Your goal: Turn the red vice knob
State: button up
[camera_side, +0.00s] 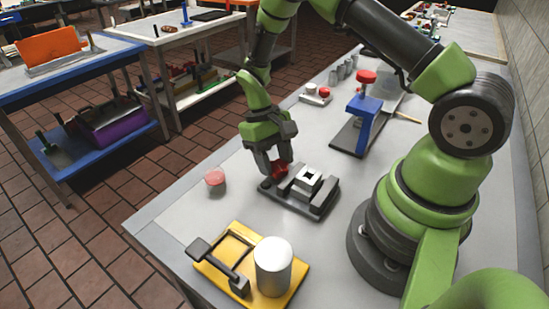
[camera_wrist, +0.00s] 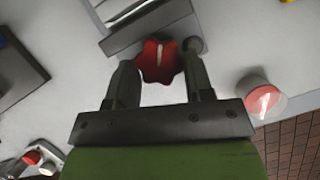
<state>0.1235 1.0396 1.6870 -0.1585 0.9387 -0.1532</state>
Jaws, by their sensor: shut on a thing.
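The red vice knob (camera_wrist: 158,62) is a lobed red knob with a white mark on its face. It sits at the left end of the dark grey vice (camera_side: 305,193), and in the side view the knob (camera_side: 279,169) shows partly behind my fingers. My gripper (camera_side: 274,165) points down at the knob, and in the wrist view its fingers (camera_wrist: 160,75) stand on either side of it, shut on it. The vice also shows at the top of the wrist view (camera_wrist: 150,22). The vice's light grey block stands on its middle.
A red-topped round piece (camera_side: 215,178) stands left of the vice. A yellow board with a dark lever (camera_side: 222,262) and a white cylinder (camera_side: 273,266) are at the front. A blue stand with a red top (camera_side: 362,115) and a small red-and-white button box (camera_side: 316,95) are behind.

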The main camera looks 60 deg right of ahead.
dwell(0.3)
jog(key=o, duration=0.6)
jog(key=shift+o, duration=0.2)
jog(key=v, duration=1)
jog(key=s+f+n, duration=0.1)
jog(key=f+n, duration=0.1)
jog(key=f, duration=0.1)
jog(key=s+a+f+n+h, duration=0.1)
jog(key=f+n, duration=0.1)
jog(key=f, duration=0.1)
jog(key=s+f+n+h, duration=0.1)
jog(key=s+f+n, duration=0.1)
jog(key=f, duration=0.1)
jog(key=shift+a+f, duration=0.1)
jog(key=shift+a, duration=0.25)
